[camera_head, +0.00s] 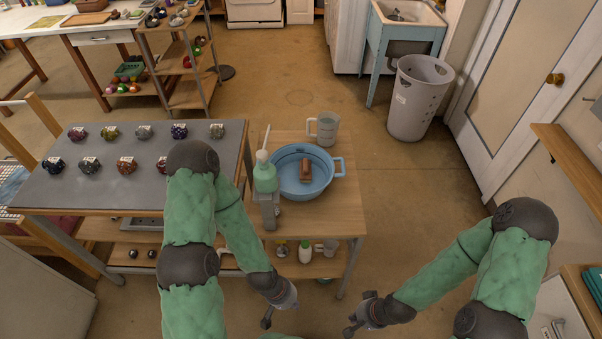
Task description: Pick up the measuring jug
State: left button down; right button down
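The measuring jug (325,129) is a translucent grey jug with a handle on its left side. It stands upright at the back right of the small wooden table (345,222), behind a blue basin (291,188). My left gripper (280,314) is low in front of the table, well apart from the jug, with its fingers spread and nothing visible between them. My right gripper (357,314) is low to its right, also spread and empty, away from the table.
The basin holds a brown block (305,170). A green pump bottle (264,176) stands left of the basin. A grey-topped table (125,184) with several coloured lumps adjoins on the left. A perforated bin (419,98) stands behind right. Floor right of the wooden table is clear.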

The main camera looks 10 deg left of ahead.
aim_at(329, 122)
jog(key=z, duration=0.55)
jog(key=i+l+z, duration=0.1)
jog(key=z, duration=0.4)
jog(key=i+l+z, duration=0.1)
jog(key=z, duration=0.35)
jog(key=i+l+z, duration=0.1)
jog(key=z, duration=0.4)
jog(key=i+j+u, duration=0.2)
jog(key=i+u, duration=0.7)
jog(key=i+l+u, duration=0.15)
jog(key=i+u, duration=0.25)
jog(key=i, duration=0.2)
jog(key=i+j+u, duration=0.1)
jog(key=i+u, duration=0.2)
jog(key=i, duration=0.35)
jog(key=i+l+u, duration=0.1)
jog(key=i+u, duration=0.2)
jog(key=i, duration=0.35)
jog(key=i+l+u, duration=0.3)
jog(key=i, duration=0.35)
jog(key=j, duration=0.1)
